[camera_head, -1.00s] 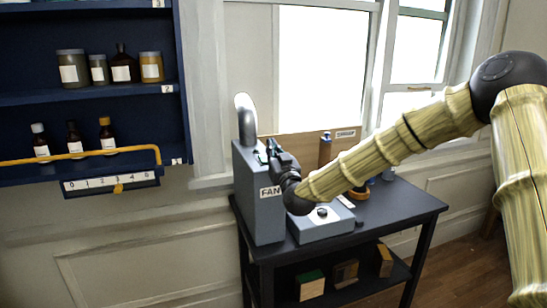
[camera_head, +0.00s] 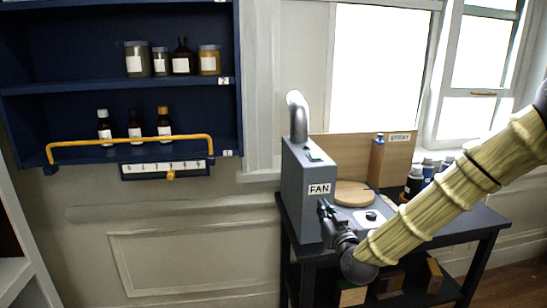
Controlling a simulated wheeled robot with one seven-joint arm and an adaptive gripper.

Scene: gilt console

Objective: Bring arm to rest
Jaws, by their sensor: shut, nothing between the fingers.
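My gripper (camera_head: 324,211) is black and shut, with nothing held. It is in front of the lower right face of the grey fan box (camera_head: 311,212); I cannot tell whether it touches the box. My arm (camera_head: 455,195), with bamboo-like links, reaches in from the right edge, slanting down to the left. It hides part of the dark table (camera_head: 470,228) and the things on it.
A blue wall shelf (camera_head: 75,87) with jars, bottles and a yellow rail (camera_head: 110,141) is at the left. A round wooden disc (camera_head: 354,192) and several dark bottles stand on the table. Wooden blocks lie on its lower shelf. The wall between shelf and table is clear.

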